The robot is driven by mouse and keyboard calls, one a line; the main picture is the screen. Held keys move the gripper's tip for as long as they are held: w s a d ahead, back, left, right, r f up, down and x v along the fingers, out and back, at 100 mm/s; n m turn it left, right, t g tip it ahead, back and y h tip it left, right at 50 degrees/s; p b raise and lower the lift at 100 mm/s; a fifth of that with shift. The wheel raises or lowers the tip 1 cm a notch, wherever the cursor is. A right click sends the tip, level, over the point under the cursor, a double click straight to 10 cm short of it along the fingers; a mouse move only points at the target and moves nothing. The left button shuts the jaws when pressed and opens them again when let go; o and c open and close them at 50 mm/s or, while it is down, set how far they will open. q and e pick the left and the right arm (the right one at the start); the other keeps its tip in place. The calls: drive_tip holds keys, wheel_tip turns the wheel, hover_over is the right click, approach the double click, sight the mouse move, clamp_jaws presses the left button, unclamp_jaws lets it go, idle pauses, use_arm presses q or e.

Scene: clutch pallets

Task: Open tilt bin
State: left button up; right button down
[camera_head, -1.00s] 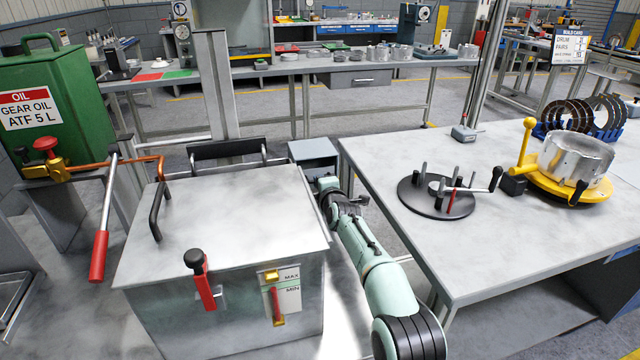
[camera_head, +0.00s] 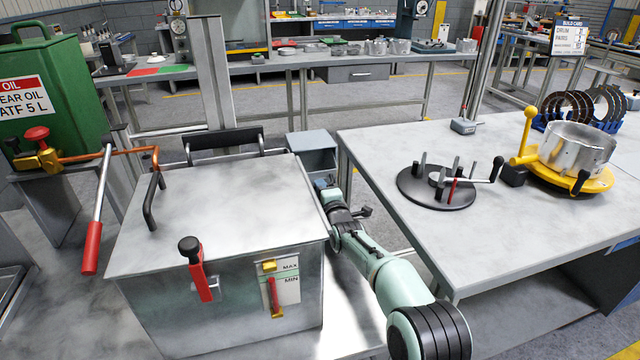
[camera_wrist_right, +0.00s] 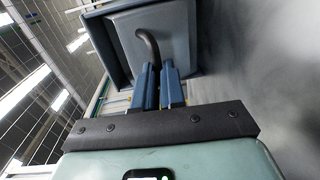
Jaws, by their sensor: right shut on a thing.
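The tilt bin (camera_head: 312,139) is a small blue-grey box behind the right rear corner of the steel tank. Its top shows in the head view, and its lower front is partly hidden by my right arm and the tank. In the right wrist view the bin (camera_wrist_right: 181,30) fills the top middle, with a dark curved handle (camera_wrist_right: 149,46) on its face. My right gripper (camera_head: 322,184) is at the bin's front. Its blue fingers (camera_wrist_right: 159,80) are closed on the handle's lower end in the wrist view. My left gripper is out of view.
The steel tank (camera_head: 215,200) with a black lid handle stands close left of my right arm. A workbench (camera_head: 410,245) with a black pegged fixture (camera_head: 437,187) and a yellow turntable (camera_head: 560,180) is close on the right. The arm lies in the narrow gap between them.

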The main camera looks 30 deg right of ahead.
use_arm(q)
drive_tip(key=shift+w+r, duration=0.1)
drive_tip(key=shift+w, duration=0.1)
use_arm(e)
drive_tip(key=shift+s+a+f, duration=0.1)
drive_tip(key=shift+s+f, duration=0.15)
drive_tip(key=shift+f, duration=0.35)
drive_tip(key=shift+s+f, duration=0.2)
drive_tip(key=shift+f, duration=0.4)
drive_tip(key=c, duration=1.2)
unclamp_jaws()
drive_tip(key=shift+w+f, duration=0.1)
drive_tip(key=shift+c, duration=0.2)
drive_tip(key=shift+r, duration=0.2)
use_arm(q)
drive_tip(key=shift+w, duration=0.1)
